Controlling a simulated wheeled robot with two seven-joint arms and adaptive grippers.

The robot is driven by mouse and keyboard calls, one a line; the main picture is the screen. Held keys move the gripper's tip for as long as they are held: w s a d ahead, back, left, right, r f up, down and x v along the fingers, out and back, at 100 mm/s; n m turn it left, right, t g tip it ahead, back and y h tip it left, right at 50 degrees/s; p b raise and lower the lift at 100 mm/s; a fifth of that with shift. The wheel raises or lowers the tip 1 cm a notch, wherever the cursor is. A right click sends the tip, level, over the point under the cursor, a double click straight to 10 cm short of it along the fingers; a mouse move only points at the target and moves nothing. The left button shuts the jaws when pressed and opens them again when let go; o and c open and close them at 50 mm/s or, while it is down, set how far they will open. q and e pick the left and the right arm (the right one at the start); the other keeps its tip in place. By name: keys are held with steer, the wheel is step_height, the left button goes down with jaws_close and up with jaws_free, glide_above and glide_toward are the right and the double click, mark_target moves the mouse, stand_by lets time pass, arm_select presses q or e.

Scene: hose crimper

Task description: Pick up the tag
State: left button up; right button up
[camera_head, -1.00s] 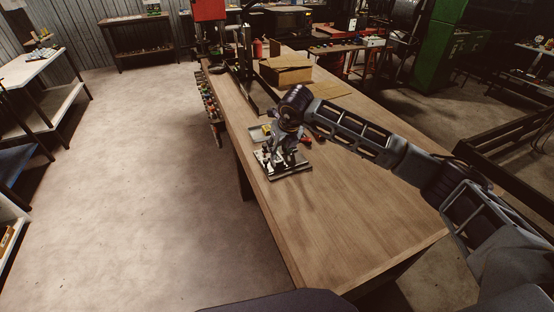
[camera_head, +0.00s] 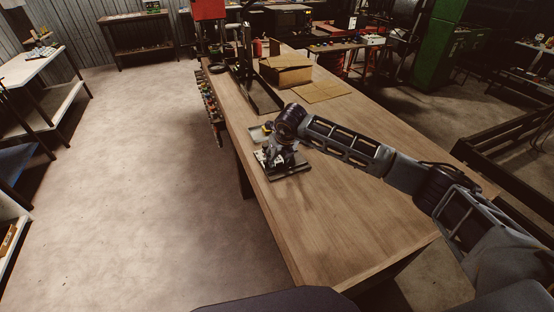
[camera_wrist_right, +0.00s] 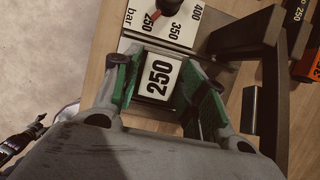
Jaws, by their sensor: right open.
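The tag (camera_wrist_right: 159,77), a small white plate with a dark edge and a black "250", shows in the right wrist view. My right gripper (camera_wrist_right: 158,84) is open, with one green-padded finger on each side of the tag. I cannot tell whether either pad touches it. In the head view, my right gripper (camera_head: 276,158) is low over a plate (camera_head: 290,170) on the bench, and the tag cannot be made out there.
A dark frame (camera_wrist_right: 270,75) stands to the right. A cardboard box (camera_head: 286,70) sits farther back on the wooden bench (camera_head: 340,200).

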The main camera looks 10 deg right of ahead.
mark_target(277, 159)
stand_by(0.3)
steer(key=c, duration=0.5)
steer(key=shift+o, duration=0.2)
steer(key=shift+r, duration=0.1)
step_height(277, 159, up, 10)
steer(key=b, duration=0.2)
stand_by(0.4)
steer(key=shift+s+a, duration=0.1)
stand_by(0.3)
